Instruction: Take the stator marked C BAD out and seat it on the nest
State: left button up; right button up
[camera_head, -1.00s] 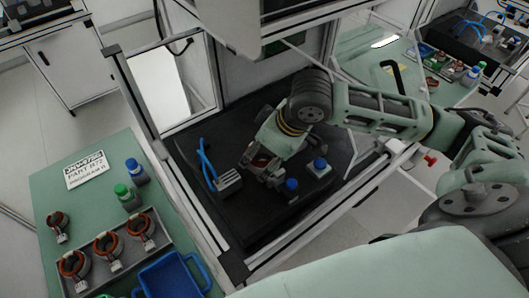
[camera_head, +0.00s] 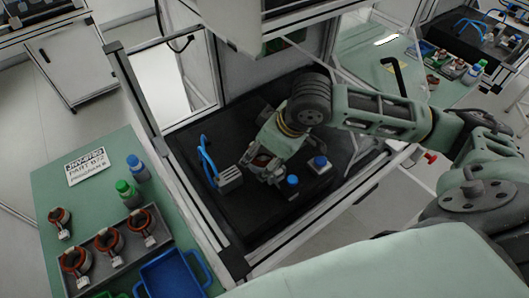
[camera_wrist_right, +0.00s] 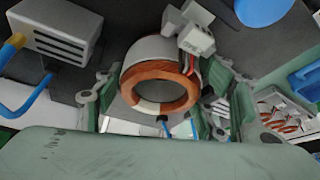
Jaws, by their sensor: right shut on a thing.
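My right gripper (camera_head: 268,170) is inside the machine enclosure, low over the black base plate (camera_head: 225,215). It is shut on a stator, an orange copper ring with a pale outer shell, partly hidden in the head view. In the right wrist view the stator (camera_wrist_right: 160,75) sits between the two green fingers, with its white connector block and wires at the upper right. The nest cannot be made out under the gripper. My left gripper is not in view.
A grey block (camera_head: 229,179) with blue hoses stands left of the gripper. Blue-topped units (camera_head: 292,181) stand close on its right. On the green table (camera_head: 45,190) at left are more stators, a grey tray (camera_head: 100,277), bottles and a blue bin (camera_head: 172,275). Enclosure posts frame the space.

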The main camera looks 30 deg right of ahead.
jog(key=o, duration=1.7)
jog(key=shift+s+f, duration=0.15)
jog(key=shift+f, duration=0.1)
jog(key=o, duration=0.4)
jog(key=shift+d, duration=0.1)
jog(key=shift+o, duration=0.2)
jog(key=shift+r, duration=0.1)
